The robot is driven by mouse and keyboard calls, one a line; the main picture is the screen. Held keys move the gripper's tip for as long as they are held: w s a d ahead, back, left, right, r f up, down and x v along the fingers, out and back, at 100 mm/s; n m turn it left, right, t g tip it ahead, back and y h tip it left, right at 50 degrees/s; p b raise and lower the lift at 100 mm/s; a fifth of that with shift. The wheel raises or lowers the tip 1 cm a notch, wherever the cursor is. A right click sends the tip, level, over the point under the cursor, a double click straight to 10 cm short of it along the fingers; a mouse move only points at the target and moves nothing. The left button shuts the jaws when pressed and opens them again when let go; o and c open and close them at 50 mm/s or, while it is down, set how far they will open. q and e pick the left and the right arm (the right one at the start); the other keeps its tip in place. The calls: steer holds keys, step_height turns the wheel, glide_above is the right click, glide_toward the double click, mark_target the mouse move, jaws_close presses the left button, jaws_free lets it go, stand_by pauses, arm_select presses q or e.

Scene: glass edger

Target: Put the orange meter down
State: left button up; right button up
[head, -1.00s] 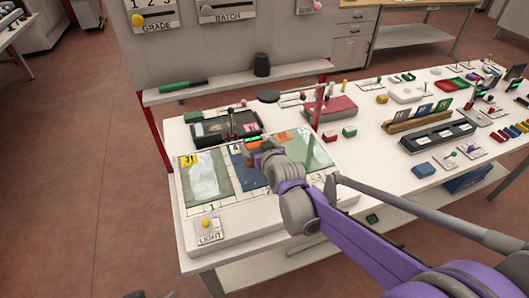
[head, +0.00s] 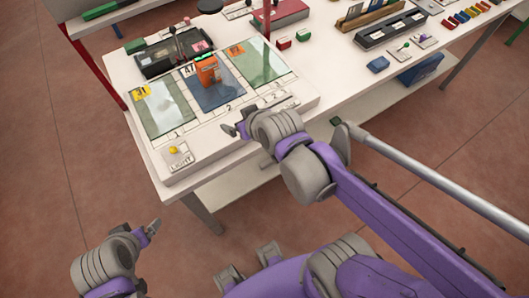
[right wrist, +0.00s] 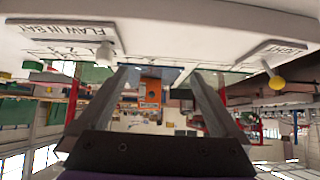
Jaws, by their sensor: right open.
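The orange meter (head: 208,72) stands upright on the middle, blue panel (head: 216,96) of the white light board, near the tag 47. It also shows in the right wrist view (right wrist: 151,93), beyond and between the fingers, touching neither. My right gripper (head: 232,130) is open and empty, in front of the meter at the board's front edge; its spread fingers also show in the right wrist view (right wrist: 162,85). My left gripper (head: 153,228) is low at the lower left, away from the table; its jaw gap is not clear.
The board (head: 190,158) has a yellow LIGHT knob (head: 174,150) at its front left corner and green panels (head: 165,108) either side of the blue one. A black case (head: 172,55) lies behind. Red and green blocks stand right of the board.

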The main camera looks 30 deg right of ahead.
steer(key=s+f+g, duration=0.3)
steer(key=s+f, duration=0.2)
steer(key=s, duration=0.7)
steer(key=shift+d+f+g+h, duration=0.3)
steer(key=shift+d+f+g, duration=0.1)
steer(key=shift+d, duration=0.05)
stand_by(1.0)
